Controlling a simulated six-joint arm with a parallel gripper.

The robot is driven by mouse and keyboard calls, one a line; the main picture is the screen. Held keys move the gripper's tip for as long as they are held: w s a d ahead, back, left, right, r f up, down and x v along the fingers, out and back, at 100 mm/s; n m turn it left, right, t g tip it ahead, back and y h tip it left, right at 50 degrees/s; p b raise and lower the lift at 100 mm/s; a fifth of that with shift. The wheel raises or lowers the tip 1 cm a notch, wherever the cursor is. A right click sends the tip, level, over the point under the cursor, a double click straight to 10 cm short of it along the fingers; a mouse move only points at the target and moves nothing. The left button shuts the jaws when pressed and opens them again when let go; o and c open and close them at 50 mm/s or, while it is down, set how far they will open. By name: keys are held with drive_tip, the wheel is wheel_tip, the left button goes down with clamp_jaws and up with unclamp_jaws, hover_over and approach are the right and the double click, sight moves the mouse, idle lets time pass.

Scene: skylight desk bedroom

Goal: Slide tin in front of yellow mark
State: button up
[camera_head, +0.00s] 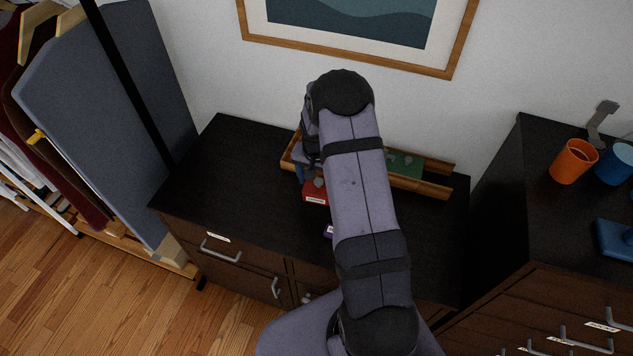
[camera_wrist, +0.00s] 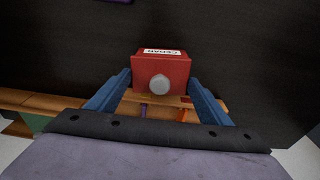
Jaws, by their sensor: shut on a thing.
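A red tin (camera_wrist: 160,72) with a round grey knob and a white label that seems to read "CEDAR" sits between the blue fingers of my gripper (camera_wrist: 160,80) in the wrist view. In the head view the red tin (camera_head: 315,195) shows at the front edge of a long wooden rail tray (camera_head: 435,190), partly hidden by my arm. My gripper (camera_head: 306,176) is shut on it. Between the fingers, the tray (camera_wrist: 120,108) shows a purple mark (camera_wrist: 143,113) and an orange-red mark (camera_wrist: 182,115).
A green tin (camera_head: 405,163) sits in the tray to the right. A small purple thing (camera_head: 329,231) lies on the black dresser top (camera_head: 225,160) in front. The dresser's left part is clear. Orange (camera_head: 573,162) and blue (camera_head: 615,165) cups stand on the right cabinet.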

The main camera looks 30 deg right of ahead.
drive_tip(key=shift+w+d, duration=0.2)
drive_tip(key=shift+d, duration=0.5)
drive_tip(key=shift+w+d, duration=0.15)
drive_tip(key=shift+d, duration=0.55)
drive_tip(key=o, duration=1.1)
drive_tip(key=shift+o, duration=0.2)
drive_tip(key=shift+s+a+r+b, duration=0.1)
drive_tip(key=shift+r+b, duration=0.45)
drive_tip(key=shift+r, duration=0.65)
drive_tip(key=shift+s+a+r+b, duration=0.15)
drive_tip(key=shift+r+b, duration=0.35)
drive_tip(key=shift+r, duration=0.75)
drive_tip(key=shift+s+a+r+b, duration=0.1)
drive_tip(key=shift+r+b, duration=0.45)
drive_tip(key=shift+r, duration=0.65)
